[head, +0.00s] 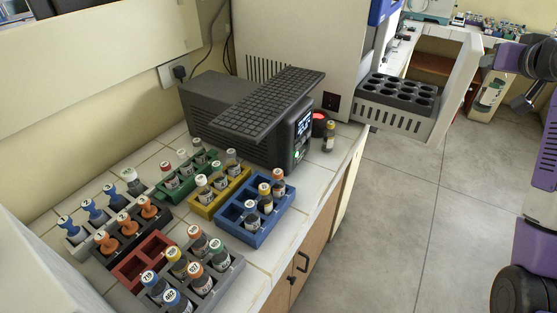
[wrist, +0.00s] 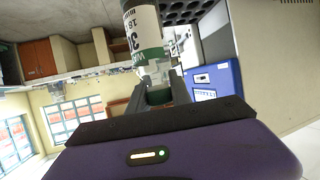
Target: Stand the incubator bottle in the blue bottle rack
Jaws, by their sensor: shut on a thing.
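A yellow rack (head: 206,211), a green rack, a grey rack and a red rack (head: 129,273) crowd around the blue rack. A dark device with a keyboard (head: 268,105) stands behind. A black tray with round holes (head: 398,91) sticks out of the incubator. Open floor (head: 400,210) lies right of the counter.

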